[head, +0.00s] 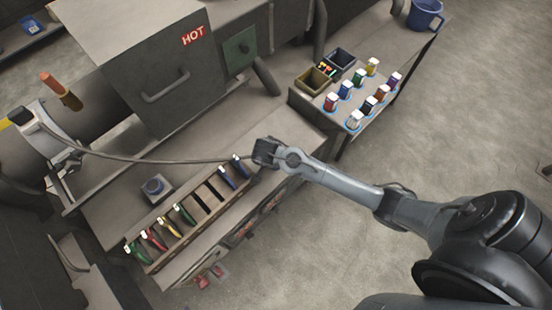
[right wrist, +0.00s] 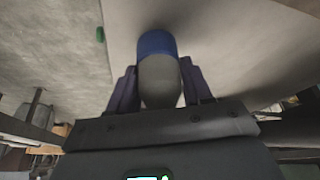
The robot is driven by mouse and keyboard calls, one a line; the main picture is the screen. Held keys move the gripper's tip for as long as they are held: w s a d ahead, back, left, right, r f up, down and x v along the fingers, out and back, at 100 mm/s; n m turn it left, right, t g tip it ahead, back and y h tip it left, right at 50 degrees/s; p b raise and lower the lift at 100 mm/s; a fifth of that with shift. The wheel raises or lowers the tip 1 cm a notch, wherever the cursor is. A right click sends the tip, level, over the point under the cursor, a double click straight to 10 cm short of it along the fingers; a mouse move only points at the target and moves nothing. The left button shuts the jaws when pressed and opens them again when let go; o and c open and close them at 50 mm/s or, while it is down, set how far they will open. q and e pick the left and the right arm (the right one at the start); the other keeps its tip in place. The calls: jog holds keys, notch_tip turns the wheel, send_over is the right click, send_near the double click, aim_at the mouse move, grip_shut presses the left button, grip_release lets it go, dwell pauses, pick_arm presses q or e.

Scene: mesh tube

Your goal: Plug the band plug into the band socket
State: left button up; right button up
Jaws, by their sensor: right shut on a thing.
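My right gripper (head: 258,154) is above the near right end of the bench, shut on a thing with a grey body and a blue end. I take this thing to be the band plug (right wrist: 157,50); in the right wrist view it sits between the two fingers. A dark cable (head: 150,159) runs from a box at the left to the right gripper. My left gripper is not in view.
A rack (head: 198,212) with several coloured tools lies below and left of the right gripper. A side table (head: 322,112) holds several coloured containers and two bins. A grey housing marked HOT (head: 160,65) stands behind the bench. Open floor lies to the right.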

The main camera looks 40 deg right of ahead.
jog(key=r, duration=0.3)
jog(key=shift+s+d+r, duration=0.25)
jog(key=shift+s+r, duration=0.05)
jog(key=shift+r, duration=0.05)
jog(key=s+d+r+p, duration=0.1)
jog(key=s+d+r, duration=0.5)
jog(key=s+d, duration=0.1)
jog(key=shift+s+d+r, duration=0.25)
jog(key=shift+s+d, duration=0.1)
